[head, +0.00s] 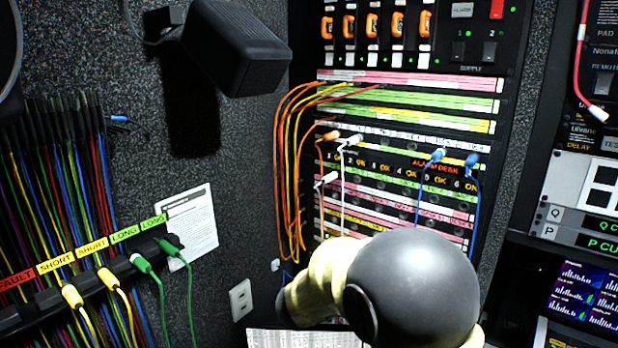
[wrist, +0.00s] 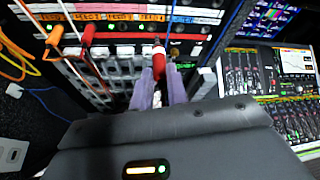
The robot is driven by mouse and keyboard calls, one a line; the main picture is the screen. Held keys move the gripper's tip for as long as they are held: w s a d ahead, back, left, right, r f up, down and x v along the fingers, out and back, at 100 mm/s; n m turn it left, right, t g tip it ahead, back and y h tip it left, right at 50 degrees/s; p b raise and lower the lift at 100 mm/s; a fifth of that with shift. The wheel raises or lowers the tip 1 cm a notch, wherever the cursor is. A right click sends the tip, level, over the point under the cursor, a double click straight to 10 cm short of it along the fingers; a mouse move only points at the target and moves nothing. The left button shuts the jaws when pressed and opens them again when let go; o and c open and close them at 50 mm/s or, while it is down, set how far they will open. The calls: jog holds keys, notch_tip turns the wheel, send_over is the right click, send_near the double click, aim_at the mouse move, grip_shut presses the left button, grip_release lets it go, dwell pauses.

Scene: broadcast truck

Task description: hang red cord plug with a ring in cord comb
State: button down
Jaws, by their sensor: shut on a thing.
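In the head view my arm hides the gripper and this plug. The cord comb (head: 96,283) is a dark rail at the left. Yellow plugs (head: 72,296) hang under its SHORT labels and green plugs (head: 140,263) under LONG. Its red FAULT label (head: 14,279) is at the far left.
The jack panel (head: 400,167) carries orange, white and blue plugged cords. Orange and yellow cords (head: 284,160) loop down its left side. A black box (head: 240,50) juts from the wall above. A red cord (head: 578,60) hangs at the right. Many cords hang behind the comb.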

jog(key=s+d+f+b, duration=0.1)
jog(key=s+d+f, duration=0.1)
jog(key=f, duration=1)
jog(key=s+d+f+m+g+h+b, duration=0.1)
jog(key=s+d+f+b, duration=0.1)
jog(key=f, duration=1)
jog(key=s+d+f+m+b, duration=0.1)
jog(key=s+d+f, duration=0.2)
jog(key=f, duration=0.9)
jog(key=shift+s+f+g+h+b, duration=0.3)
jog(key=shift+s+g, duration=0.1)
jog(key=shift+s, duration=0.2)
jog(key=shift+r, duration=0.1)
